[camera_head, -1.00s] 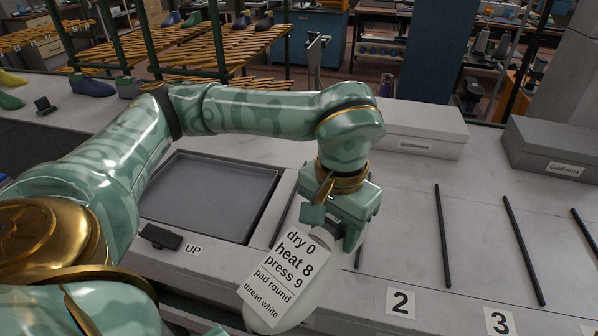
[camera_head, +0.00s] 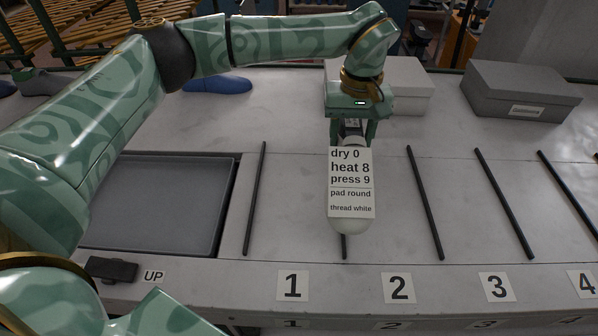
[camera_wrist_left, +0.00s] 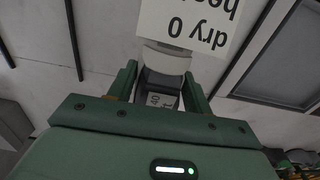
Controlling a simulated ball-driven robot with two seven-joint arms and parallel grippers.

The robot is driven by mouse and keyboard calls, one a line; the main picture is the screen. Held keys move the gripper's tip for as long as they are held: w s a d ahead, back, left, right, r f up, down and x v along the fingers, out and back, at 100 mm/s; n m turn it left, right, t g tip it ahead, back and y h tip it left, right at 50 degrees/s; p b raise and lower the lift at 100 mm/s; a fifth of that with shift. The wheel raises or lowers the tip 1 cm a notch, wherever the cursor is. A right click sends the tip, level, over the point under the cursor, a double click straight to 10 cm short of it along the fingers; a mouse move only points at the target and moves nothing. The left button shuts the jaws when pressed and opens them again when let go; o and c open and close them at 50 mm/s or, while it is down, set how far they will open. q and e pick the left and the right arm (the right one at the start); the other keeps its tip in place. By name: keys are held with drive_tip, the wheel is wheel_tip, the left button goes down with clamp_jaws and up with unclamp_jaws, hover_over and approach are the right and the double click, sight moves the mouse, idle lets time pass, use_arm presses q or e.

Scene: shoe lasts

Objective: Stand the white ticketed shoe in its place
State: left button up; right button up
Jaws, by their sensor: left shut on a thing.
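The white shoe (camera_head: 350,226) bears a ticket (camera_head: 351,182) reading dry 0, heat 8, press 9, pad round, thread white. My left gripper (camera_head: 351,136) is shut on the shoe's far end. In the head view the shoe covers part of a black divider rod between places 1 and 2; I cannot tell if it touches the bench. The left wrist view shows the ticket (camera_wrist_left: 190,22) and the shoe's end (camera_wrist_left: 162,58) between the fingers (camera_wrist_left: 160,88). The number labels 1 (camera_head: 292,286) and 2 (camera_head: 398,288) are on the front edge. My right gripper is not in view.
Black rods (camera_head: 425,203) divide the bench into places, with label 3 (camera_head: 496,287) further right. A grey tray (camera_head: 232,205) lies left, beside a black block (camera_head: 111,269) and an UP label. Pale and grey boxes (camera_head: 520,92) and a blue shoe (camera_head: 218,85) stand behind.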

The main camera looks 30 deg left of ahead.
use_arm(q)
drive_tip(key=a+f+b, duration=0.1)
drive_tip(key=a+f, duration=0.2)
drive_tip(key=f, duration=0.1)
drive_tip(key=a+f, duration=0.3)
drive_tip(key=a, duration=0.1)
drive_tip(key=a+f+b, duration=0.1)
drive_tip(key=a+f, duration=0.3)
drive_tip(key=shift+s+f+b, duration=0.25)
drive_tip(key=shift+f+b, duration=0.05)
drive_tip(key=shift+f, duration=0.05)
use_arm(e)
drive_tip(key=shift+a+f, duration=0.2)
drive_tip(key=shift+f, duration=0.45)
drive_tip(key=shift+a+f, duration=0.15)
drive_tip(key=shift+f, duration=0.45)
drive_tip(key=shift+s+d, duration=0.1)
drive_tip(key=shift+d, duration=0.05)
use_arm(q)
drive_tip(key=o, duration=1.5)
drive_tip(key=shift+f, duration=0.1)
wheel_tip(320, 180, up, 12)
drive_tip(key=p, duration=0.3)
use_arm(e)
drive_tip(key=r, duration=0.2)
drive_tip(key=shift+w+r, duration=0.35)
